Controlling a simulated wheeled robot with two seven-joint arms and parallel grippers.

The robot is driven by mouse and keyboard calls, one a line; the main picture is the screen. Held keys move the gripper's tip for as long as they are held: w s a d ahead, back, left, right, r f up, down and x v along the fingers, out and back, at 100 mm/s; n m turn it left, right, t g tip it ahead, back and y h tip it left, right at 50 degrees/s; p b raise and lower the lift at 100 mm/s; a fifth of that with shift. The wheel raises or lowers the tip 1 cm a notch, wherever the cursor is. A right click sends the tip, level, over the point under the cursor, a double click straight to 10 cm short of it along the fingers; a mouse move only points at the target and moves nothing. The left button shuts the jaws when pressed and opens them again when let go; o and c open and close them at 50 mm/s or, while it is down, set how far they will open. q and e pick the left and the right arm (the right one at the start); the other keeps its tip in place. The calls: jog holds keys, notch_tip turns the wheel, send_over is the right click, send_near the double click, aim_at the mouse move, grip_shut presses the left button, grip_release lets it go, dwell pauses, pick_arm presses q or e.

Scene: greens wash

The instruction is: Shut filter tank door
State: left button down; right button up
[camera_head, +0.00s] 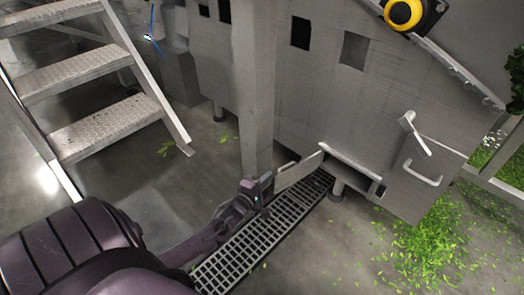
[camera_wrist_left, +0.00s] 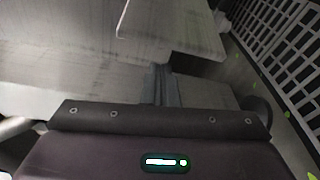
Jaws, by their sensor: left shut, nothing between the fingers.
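A small flat grey metal panel (camera_head: 298,171), which looks like the filter tank door, stands out from the lower front of the large grey machine (camera_head: 310,100). A dark low opening (camera_head: 352,168) shows to its right. My left gripper (camera_head: 266,192) is shut and empty at the panel's left end; I cannot tell whether it touches. In the left wrist view the shut fingers (camera_wrist_left: 160,84) point at a pale metal plate (camera_wrist_left: 172,28), likely the same door, just ahead and above. My right gripper is not in view.
A floor grate (camera_head: 245,250) runs under my left arm. A grey post (camera_head: 253,100) stands just behind the gripper. Metal steps (camera_head: 95,125) are at the left. A box with a handle (camera_head: 420,172) is at the right, above scattered leaves (camera_head: 435,250).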

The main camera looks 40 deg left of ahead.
pick_arm(q)
jog(key=w, duration=0.1)
jog(key=w+b, duration=0.1)
jog(key=w, duration=0.1)
jog(key=w+b, duration=0.1)
jog(key=shift+w+a+f, duration=0.15)
jog(key=shift+w+a, duration=0.1)
jog(key=shift+w, duration=0.05)
jog(key=shift+d, duration=0.1)
